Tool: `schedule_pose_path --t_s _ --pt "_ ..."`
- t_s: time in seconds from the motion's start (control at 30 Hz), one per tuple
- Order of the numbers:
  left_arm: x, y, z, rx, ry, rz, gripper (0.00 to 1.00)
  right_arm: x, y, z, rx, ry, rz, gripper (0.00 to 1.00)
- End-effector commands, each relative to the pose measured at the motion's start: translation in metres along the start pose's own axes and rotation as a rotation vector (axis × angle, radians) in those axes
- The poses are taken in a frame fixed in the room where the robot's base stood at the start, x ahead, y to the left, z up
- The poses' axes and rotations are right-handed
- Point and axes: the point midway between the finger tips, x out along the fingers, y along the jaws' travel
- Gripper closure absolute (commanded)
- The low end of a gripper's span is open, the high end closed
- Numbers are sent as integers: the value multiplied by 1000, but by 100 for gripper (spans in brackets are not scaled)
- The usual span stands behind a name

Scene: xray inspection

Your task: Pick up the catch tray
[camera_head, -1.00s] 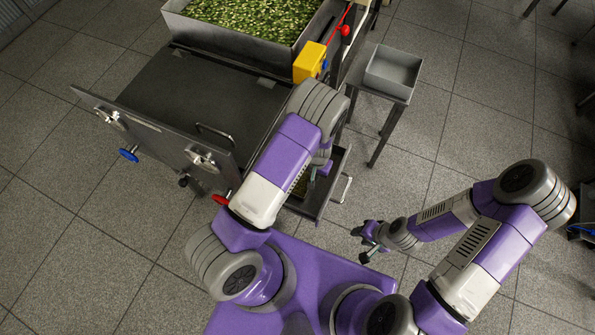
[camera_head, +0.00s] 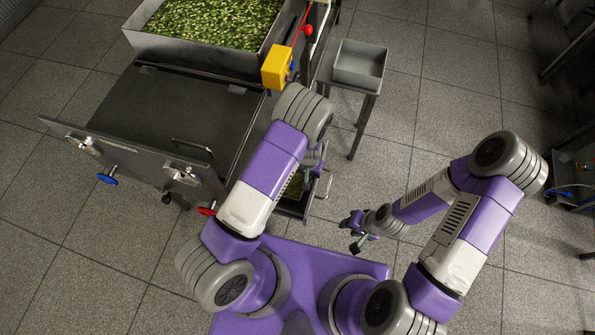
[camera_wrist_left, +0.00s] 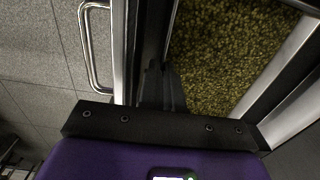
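The catch tray (camera_head: 291,206) is a dark-rimmed tray with green-brown bits in it, low at the machine's near right corner, mostly covered by my left arm in the head view. In the left wrist view its bed of bits (camera_wrist_left: 225,50) fills the upper right, with a metal bar handle (camera_wrist_left: 90,48) at the left. The dark fingers of my left gripper (camera_wrist_left: 163,88) are at the tray's side wall, close together; whether they grip the wall is unclear. In the head view that gripper is largely hidden. My right gripper (camera_head: 353,234) is open and empty, away from the tray.
The machine's flap (camera_head: 135,160) stands at the left with blue and red knobs. A large tray of green pieces (camera_head: 215,20) sits on top, beside a yellow box (camera_head: 276,68). A grey bin (camera_head: 360,65) rests on a small stand.

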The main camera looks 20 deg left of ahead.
Motion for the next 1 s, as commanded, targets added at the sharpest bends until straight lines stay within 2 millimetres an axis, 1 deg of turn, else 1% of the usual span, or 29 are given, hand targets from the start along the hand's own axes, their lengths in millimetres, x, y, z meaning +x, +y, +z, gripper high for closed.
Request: schedule_pose_path --t_s 0.03,0.3,0.4,0.5,0.6,0.7,0.8,1.0 --pt "-10 4 -1 1 4 0 100 -5 -2 0 0 0 0 62" --pt "-76 4 -1 1 4 2 100 -23 -8 1 0 0 0 62" --pt "-99 3 -1 1 3 2 100 -28 -11 1 0 0 0 62" --pt "-116 3 0 0 2 2 100 -33 -12 1 0 0 0 62" --pt "-129 3 0 1 1 1 100 -36 -13 2 0 0 0 62" --pt "-135 2 0 0 0 1 100 -37 -14 2 0 0 0 62" --pt "-138 2 0 -1 0 1 100 -37 -14 2 0 0 0 62" --pt "-138 2 0 -1 -1 1 100 -37 -14 2 0 0 0 62"
